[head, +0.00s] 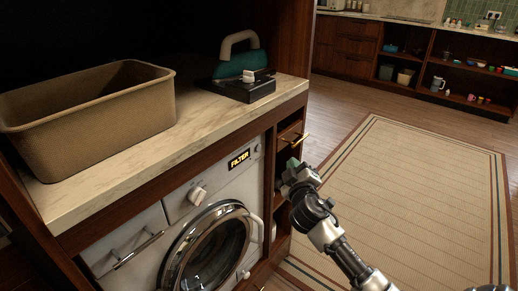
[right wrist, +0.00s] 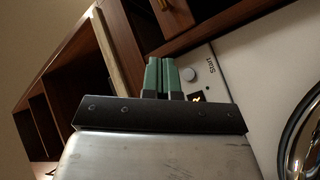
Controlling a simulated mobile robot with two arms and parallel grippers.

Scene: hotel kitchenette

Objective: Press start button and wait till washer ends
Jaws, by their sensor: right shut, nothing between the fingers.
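The white washer (head: 219,178) is built in under the counter, with a dial, a round door (head: 212,250) that looks closed, and a lit display (head: 239,159) reading "FILTER". In the right wrist view, a round grey start button (right wrist: 188,74) sits on the white panel (right wrist: 235,75) beside the word "Start". My right gripper (head: 293,164) is just right of the washer's control panel. Its green fingers (right wrist: 163,76) are shut and empty, and appear just left of the button. I cannot tell whether they touch it. My left gripper is out of view.
A beige bin (head: 95,115) and a teal iron-like object (head: 240,62) on a black base (head: 243,89) stand on the marble counter (head: 190,122). A drawer with a brass handle (head: 295,138) is close to my right gripper. A rug (head: 410,190) covers open floor at right.

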